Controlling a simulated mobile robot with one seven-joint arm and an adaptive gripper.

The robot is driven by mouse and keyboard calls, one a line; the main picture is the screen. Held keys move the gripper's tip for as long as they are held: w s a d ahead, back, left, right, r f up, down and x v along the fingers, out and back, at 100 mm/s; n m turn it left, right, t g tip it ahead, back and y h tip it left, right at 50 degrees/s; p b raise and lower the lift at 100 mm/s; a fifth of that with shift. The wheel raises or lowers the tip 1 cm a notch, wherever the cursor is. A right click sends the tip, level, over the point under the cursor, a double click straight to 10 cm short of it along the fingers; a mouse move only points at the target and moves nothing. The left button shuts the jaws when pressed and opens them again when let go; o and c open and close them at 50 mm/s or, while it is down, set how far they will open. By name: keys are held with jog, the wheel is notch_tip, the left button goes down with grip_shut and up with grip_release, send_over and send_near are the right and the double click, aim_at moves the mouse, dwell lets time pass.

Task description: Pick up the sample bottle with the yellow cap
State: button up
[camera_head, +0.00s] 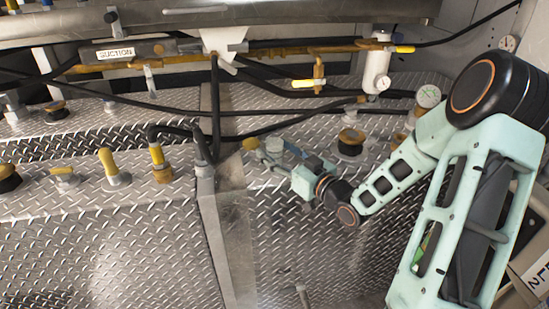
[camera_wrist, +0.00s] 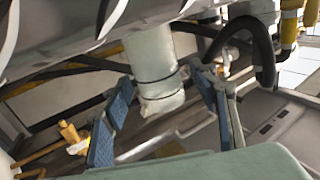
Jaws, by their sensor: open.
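My gripper (camera_head: 287,158) is low over the diamond-plate deck, right of the metal post, at the end of my pale green arm. In the wrist view my gripper (camera_wrist: 165,112) has its two blue-padded fingers spread apart. A pale cylinder with dark rings (camera_wrist: 155,65) shows in the gap between them; I cannot tell its depth or whether it is touched. In the head view a small pale, translucent object (camera_head: 274,146) is beside the fingers, with a yellow piece (camera_head: 251,144) to its left. I cannot tell for sure whether either belongs to the yellow-capped sample bottle.
Black hoses (camera_head: 215,105) run above and left of my gripper. A metal post (camera_head: 223,220) stands to its left. A yellow-topped fitting (camera_head: 351,140) is to its right, and a white canister (camera_head: 377,65) stands behind. The deck's lower left is clear.

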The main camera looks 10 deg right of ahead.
jog(key=shift+w+a, duration=0.25)
jog(key=shift+w, duration=0.25)
jog(key=c, duration=1.1)
jog(key=shift+r, duration=0.1)
